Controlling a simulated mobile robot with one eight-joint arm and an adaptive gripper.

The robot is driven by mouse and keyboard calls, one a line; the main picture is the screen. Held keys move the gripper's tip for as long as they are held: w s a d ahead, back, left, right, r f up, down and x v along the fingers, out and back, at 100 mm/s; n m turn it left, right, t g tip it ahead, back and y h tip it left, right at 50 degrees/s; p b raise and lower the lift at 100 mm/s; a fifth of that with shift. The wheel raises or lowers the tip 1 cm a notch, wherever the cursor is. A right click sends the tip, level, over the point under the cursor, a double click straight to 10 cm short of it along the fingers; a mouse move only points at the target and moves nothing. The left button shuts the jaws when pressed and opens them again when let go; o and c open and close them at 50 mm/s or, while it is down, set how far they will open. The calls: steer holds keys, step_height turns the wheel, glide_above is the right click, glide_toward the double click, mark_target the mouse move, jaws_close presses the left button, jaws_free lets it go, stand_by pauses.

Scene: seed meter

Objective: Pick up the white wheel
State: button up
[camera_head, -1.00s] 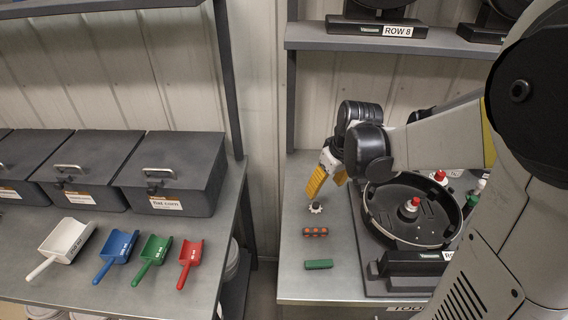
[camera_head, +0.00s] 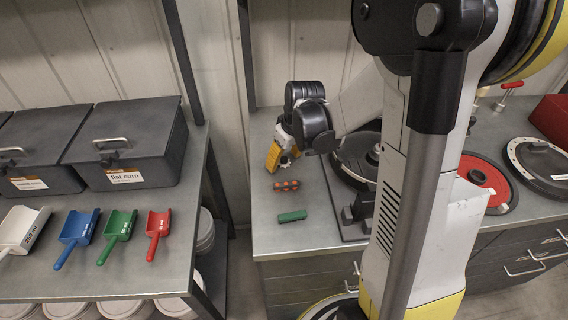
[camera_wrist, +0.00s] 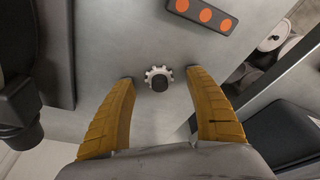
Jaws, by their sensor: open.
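The white wheel (camera_wrist: 158,70) is a small toothed ring with a black hub, lying on the grey metal bench top. In the wrist view it shows between the tips of my two yellow fingers, with bare bench visible on both sides of it. My gripper (camera_wrist: 161,76) is open and empty, and its fingers straddle the wheel in that view. In the head view my gripper (camera_head: 275,160) is low over the bench, and the wheel is mostly hidden by the fingers, with only a pale bit showing at their right.
A dark block with orange dots (camera_head: 286,185) and a green block (camera_head: 292,216) lie in front. A black round seed meter (camera_head: 345,165) stands close at the right. Colored scoops, including a blue one (camera_head: 77,232), lie on the left bench, across a gap.

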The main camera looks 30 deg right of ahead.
steer(key=c, duration=1.1)
steer(key=shift+r, duration=0.1)
